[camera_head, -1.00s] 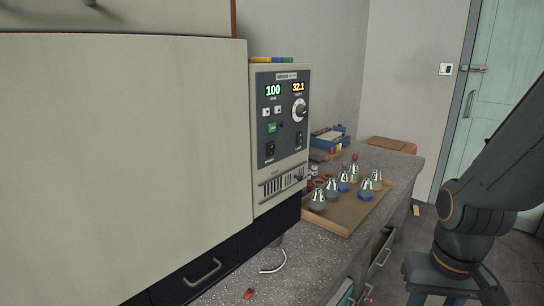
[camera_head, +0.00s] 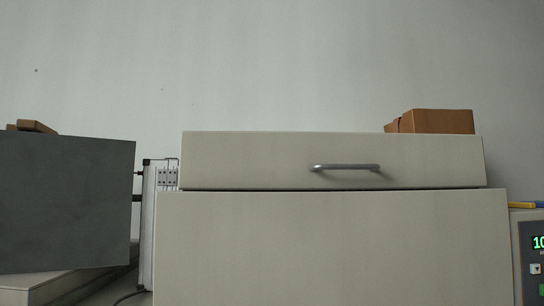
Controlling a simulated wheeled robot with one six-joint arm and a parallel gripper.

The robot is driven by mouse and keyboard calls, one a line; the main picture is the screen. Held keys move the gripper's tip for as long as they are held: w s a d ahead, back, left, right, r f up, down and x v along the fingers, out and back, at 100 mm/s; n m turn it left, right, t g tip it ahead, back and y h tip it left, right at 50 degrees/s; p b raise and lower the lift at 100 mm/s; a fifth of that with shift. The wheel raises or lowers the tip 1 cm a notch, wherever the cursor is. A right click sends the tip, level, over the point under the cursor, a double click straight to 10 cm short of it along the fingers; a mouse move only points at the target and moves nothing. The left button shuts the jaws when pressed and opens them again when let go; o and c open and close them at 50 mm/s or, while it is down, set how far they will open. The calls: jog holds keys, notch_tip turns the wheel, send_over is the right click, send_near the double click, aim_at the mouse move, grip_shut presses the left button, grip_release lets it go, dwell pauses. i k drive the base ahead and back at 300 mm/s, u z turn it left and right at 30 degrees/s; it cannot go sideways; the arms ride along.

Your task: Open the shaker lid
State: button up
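The shaker (camera_head: 330,250) fills the lower middle of the head view as a large cream cabinet. Its lid (camera_head: 240,165) lies flat across the top as a shut band, with a thin dark seam between lid and body. A grey bar handle (camera_head: 345,167) is fixed on the lid's front, right of its middle. Part of the control panel (camera_head: 535,255) with a green display shows at the right edge. My gripper is not in view, and the shaker's lower front is cut off by the frame.
A cardboard box (camera_head: 440,121) shows at the shaker's top right. A dark grey box-like unit (camera_head: 65,205) stands to the left, with a brown item (camera_head: 37,127) on top. A slim metal-framed device (camera_head: 160,190) is between them. The wall (camera_head: 280,65) above is bare.

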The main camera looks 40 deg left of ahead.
aim_at(210, 161)
jog(key=u, duration=0.9)
jog(key=k, duration=0.25)
jog(key=u, duration=0.7)
jog(key=i, duration=0.35)
jog(key=z, duration=0.25)
